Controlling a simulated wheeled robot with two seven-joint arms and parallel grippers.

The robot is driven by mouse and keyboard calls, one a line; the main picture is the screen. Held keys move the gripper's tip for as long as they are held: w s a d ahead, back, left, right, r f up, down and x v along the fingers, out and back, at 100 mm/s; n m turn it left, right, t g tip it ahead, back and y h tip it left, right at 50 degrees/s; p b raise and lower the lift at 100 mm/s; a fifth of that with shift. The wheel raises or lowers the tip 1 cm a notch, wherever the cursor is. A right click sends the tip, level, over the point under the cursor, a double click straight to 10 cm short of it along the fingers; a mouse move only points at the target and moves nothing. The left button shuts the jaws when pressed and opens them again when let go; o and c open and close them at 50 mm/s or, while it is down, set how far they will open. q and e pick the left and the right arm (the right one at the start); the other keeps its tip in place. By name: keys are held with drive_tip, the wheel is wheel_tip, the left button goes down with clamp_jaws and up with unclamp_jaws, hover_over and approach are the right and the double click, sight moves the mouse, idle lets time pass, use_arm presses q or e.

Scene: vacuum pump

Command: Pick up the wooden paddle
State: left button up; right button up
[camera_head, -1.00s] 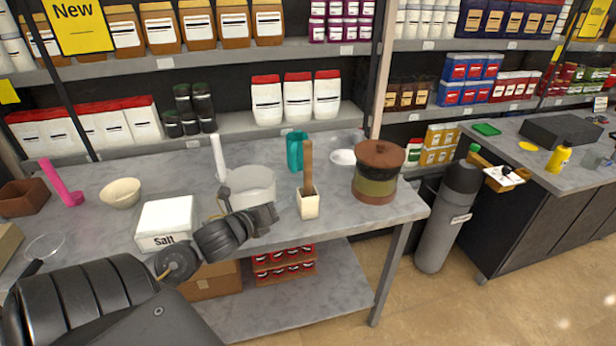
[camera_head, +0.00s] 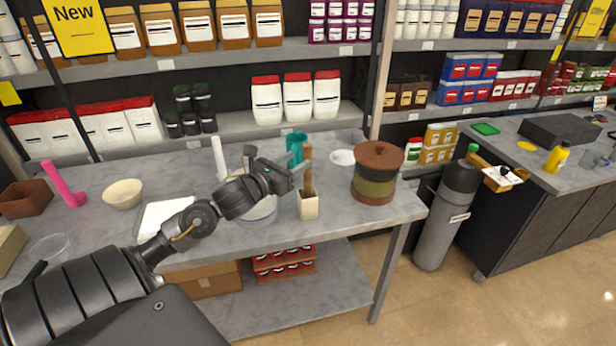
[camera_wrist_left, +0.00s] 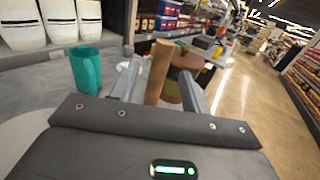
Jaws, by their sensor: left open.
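The wooden paddle (camera_head: 308,168) stands upright in a small cream square holder (camera_head: 308,205) on the grey table. My left gripper (camera_head: 297,172) is open at the height of the paddle's upper part. In the left wrist view the paddle (camera_wrist_left: 159,72) stands between the two fingers of the gripper (camera_wrist_left: 160,90), nearer the tips; I cannot tell whether either finger touches it. My right gripper is not in view.
A brown-lidded crock (camera_head: 376,172) stands close right of the holder. A teal jug (camera_head: 296,146) is behind the paddle. A white bowl (camera_head: 262,210) and a white box (camera_head: 160,213) lie partly behind my left arm. A white dish (camera_head: 342,157) is behind.

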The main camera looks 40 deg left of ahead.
sight(304, 154)
use_arm(q)
drive_tip(key=shift+w+r+p, duration=0.25)
drive_tip(key=shift+w+p, duration=0.6)
drive_tip(key=shift+w, duration=0.3)
drive_tip(key=shift+w+r+p, duration=0.2)
drive_tip(key=shift+w+p, duration=0.6)
drive_tip(key=shift+w, duration=0.3)
drive_tip(key=shift+w+d+f, duration=0.1)
drive_tip(key=shift+w+f, duration=0.05)
drive_tip(key=shift+w, duration=0.3)
drive_tip(key=shift+s, duration=0.1)
drive_tip(key=shift+c, duration=0.9)
clamp_jaws()
